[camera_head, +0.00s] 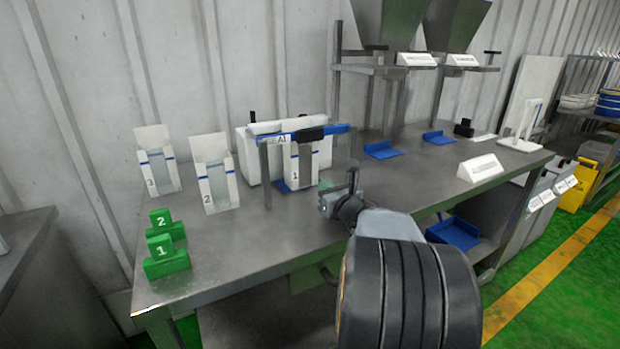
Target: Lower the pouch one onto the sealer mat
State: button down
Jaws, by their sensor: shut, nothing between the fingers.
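Pouch one (294,165), a white upright pouch marked 1 with a grey front panel, stands at the sealer under its blue top bar (335,129). Its lower end is at the blue sealer mat (281,187), which shows only as a small blue patch at the left of the pouch's base. Whether the base rests fully on the mat is hard to tell. My gripper (326,199) is low over the table, just right of and in front of the pouch. It looks apart from the pouch, shut and empty. My arm hides the table behind it.
Pouches 2 (215,187) and 3 (159,173) stand to the left. Green numbered blocks (166,258) sit near the table's left front. Blue trays (382,150) and a white sign (480,168) lie to the right. The sealer's upright posts flank pouch one. The front middle of the table is clear.

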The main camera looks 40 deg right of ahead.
aim_at(306, 172)
jog(key=w, duration=0.6)
jog(key=w+d, duration=0.1)
jog(key=w, duration=0.2)
jog(key=shift+d, duration=0.1)
